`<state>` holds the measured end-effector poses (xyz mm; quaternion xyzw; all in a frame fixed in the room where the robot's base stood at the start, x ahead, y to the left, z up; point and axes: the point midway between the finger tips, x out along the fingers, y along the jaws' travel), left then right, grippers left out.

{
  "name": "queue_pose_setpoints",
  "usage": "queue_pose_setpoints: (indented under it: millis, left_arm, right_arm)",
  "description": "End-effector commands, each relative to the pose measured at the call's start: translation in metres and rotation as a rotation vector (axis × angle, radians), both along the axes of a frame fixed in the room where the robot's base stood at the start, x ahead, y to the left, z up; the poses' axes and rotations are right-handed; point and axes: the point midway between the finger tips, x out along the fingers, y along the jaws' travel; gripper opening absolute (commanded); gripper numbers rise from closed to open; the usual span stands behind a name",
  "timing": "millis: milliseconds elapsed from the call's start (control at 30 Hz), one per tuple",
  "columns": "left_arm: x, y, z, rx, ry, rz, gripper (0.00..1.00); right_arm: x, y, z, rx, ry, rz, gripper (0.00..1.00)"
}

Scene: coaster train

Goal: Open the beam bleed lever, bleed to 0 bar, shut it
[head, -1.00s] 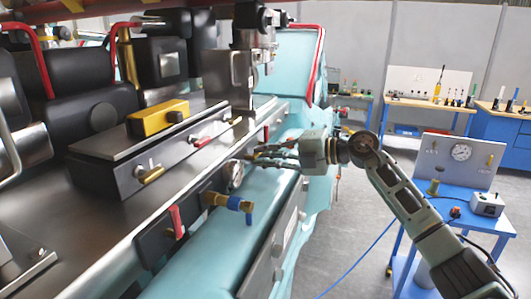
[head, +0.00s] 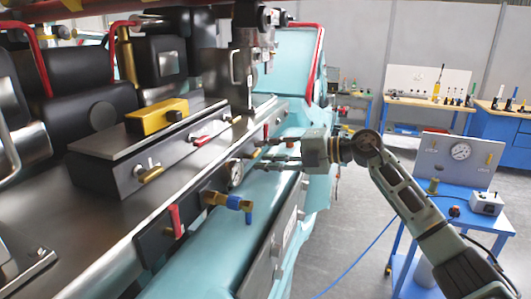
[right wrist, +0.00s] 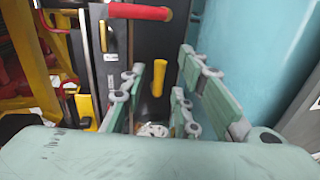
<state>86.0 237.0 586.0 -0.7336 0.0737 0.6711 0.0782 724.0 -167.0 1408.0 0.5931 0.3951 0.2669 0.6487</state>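The dark beam panel on the train's side carries a small round gauge (head: 236,174), which also shows low in the right wrist view (right wrist: 152,130). A yellow lever (right wrist: 158,78) hangs on the panel, between my finger lines in the right wrist view, with a red handle (right wrist: 140,12) above it. My right gripper (head: 254,161) is open and empty, its fingers pointing at the panel near the gauge. I cannot tell whether a finger touches the lever. The gauge reading is too small to tell. My left gripper is not in view.
A red lever (head: 176,222) and a brass valve with a blue handle (head: 240,203) sit nearer along the panel. The teal train body (head: 215,262) runs below. A blue trolley (head: 425,206) with a gauge board stands at right. The grey floor between is mostly clear.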

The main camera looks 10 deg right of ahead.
Motion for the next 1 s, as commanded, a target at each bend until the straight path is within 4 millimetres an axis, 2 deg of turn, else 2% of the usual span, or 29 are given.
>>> queue_pose_setpoints:
  millis: [300,500,700,1000]
  left_arm:
    - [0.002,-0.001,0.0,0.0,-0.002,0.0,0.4]
    - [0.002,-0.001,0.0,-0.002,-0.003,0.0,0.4]
    - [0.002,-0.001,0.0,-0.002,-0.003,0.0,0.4]
    - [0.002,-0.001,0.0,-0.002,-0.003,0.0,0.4]
  right_arm:
    - [-0.034,-0.054,0.012,-0.004,0.0,-0.004,0.29]
    - [-0.053,-0.081,0.019,-0.001,0.001,-0.003,0.29]
    - [-0.061,-0.092,0.022,0.001,-0.001,-0.001,0.29]
    - [-0.061,-0.093,0.022,0.001,0.0,-0.001,0.29]
